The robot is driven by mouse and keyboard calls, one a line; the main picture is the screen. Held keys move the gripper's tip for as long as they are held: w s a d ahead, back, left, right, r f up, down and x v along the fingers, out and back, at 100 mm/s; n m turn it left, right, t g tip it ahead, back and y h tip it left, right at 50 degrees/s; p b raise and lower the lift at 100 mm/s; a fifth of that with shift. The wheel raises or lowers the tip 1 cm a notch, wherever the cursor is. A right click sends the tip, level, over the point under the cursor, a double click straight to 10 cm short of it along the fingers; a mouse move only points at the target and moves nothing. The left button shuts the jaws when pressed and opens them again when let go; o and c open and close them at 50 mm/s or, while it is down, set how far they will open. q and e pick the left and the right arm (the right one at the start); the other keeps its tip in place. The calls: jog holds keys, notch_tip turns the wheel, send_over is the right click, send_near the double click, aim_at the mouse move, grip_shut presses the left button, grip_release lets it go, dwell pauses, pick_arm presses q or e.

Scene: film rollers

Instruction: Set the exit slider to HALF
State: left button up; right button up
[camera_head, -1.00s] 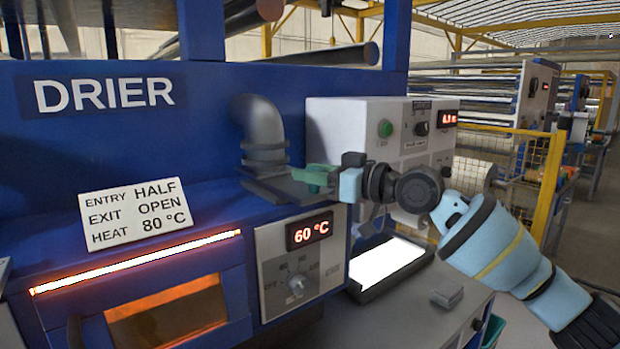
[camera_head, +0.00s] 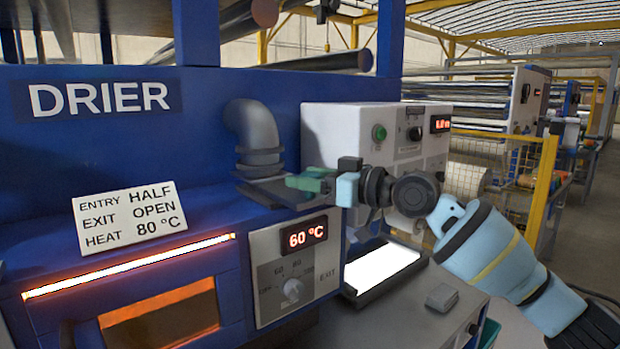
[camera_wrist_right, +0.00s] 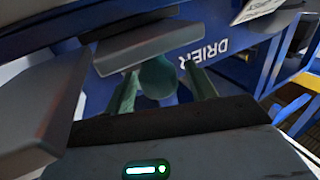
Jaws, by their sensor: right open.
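The grey bent duct (camera_head: 255,135) rises from the blue drier. At its base a flat dark grey plate (camera_head: 262,190) sticks out to the right; it looks like the exit slider, but I see no label on it. My right gripper (camera_head: 303,184) has green fingers at the plate's right end, level with it. In the right wrist view the gripper (camera_wrist_right: 160,85) has its fingers apart, with a rounded green-grey shape between them. A grey plate (camera_wrist_right: 150,45) crosses beyond the fingertips. I cannot tell whether the fingers touch the slider. My left gripper is out of view.
A white card (camera_head: 130,218) reads ENTRY HALF, EXIT OPEN, HEAT 80 °C. Below the gripper, a panel (camera_head: 270,318) marked EXIT has a knob and a 60 °C display. A white control box (camera_head: 340,125) stands close behind the gripper. A lit white panel (camera_head: 375,270) lies below.

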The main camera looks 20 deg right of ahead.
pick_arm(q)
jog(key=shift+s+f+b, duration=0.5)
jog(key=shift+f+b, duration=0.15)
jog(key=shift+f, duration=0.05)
pick_arm(e)
jog(key=v, duration=0.7)
jog(key=shift+s+d, duration=0.25)
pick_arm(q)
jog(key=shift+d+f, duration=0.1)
